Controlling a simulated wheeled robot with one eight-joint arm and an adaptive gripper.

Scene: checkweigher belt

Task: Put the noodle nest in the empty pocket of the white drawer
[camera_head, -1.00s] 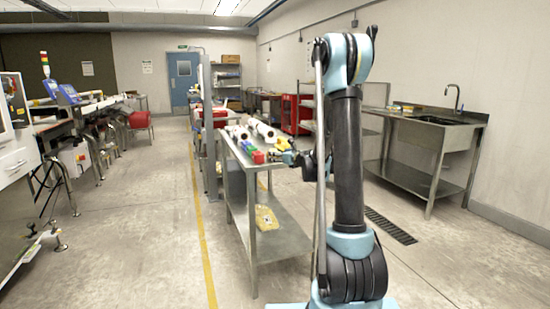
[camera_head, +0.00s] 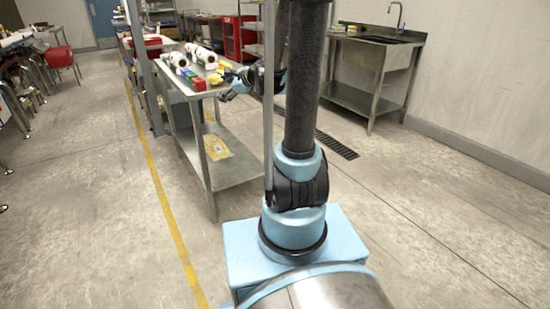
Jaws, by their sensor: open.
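I cannot make out a noodle nest or a white drawer with pockets in this view. A small yellow thing (camera_head: 216,78) lies on the steel table, too small to identify. My gripper (camera_head: 226,95) shows small and dark at the table's near right edge, partly beyond my own arm. It is open, and I see nothing held in it.
The steel table (camera_head: 206,95) carries white rolls (camera_head: 178,59) and red, green and blue items (camera_head: 197,83); a yellowish packet (camera_head: 213,149) lies on its lower shelf. A steel sink bench (camera_head: 374,55) stands right.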

